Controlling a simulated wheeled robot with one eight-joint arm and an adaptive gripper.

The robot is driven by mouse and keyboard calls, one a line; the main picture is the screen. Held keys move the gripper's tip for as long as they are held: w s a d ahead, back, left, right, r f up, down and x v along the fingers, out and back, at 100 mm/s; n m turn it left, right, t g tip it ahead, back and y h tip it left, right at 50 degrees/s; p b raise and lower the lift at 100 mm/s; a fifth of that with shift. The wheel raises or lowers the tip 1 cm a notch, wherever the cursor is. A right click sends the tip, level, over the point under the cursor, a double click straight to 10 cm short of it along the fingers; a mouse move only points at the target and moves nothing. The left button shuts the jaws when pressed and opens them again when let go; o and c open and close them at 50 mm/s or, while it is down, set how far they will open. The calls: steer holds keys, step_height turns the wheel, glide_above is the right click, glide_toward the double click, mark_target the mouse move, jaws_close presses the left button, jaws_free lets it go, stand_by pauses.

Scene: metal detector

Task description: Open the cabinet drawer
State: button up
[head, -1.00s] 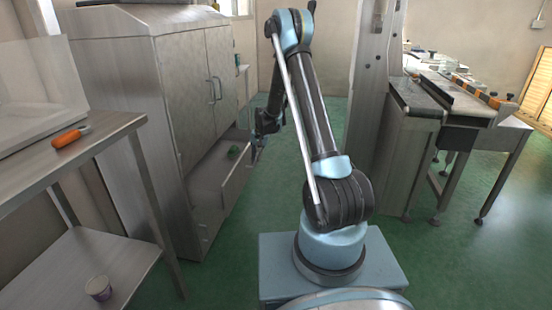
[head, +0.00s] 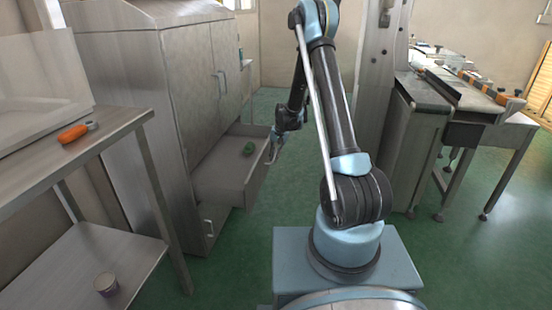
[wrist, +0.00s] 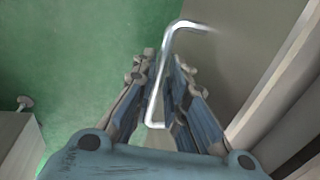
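The grey metal cabinet (head: 135,110) stands at the left in the head view. In the wrist view the bright bent drawer handle (wrist: 160,95) runs between the two fingers of my gripper (wrist: 164,62). The fingers are drawn in close around it. The exact contact is hard to see.
Cabinet doors (head: 200,85) above are shut. A conveyor (head: 450,95) stands right. Green floor is open between.

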steer(key=shift+o, duration=1)
steer(key=shift+a, duration=0.1)
steer(key=shift+r, duration=0.1)
steer(key=shift+s+r, duration=0.1)
steer(key=shift+r, duration=0.15)
step_height(320, 180, up, 11)
steer(key=d, duration=0.2)
steer(key=shift+s+d, duration=0.15)
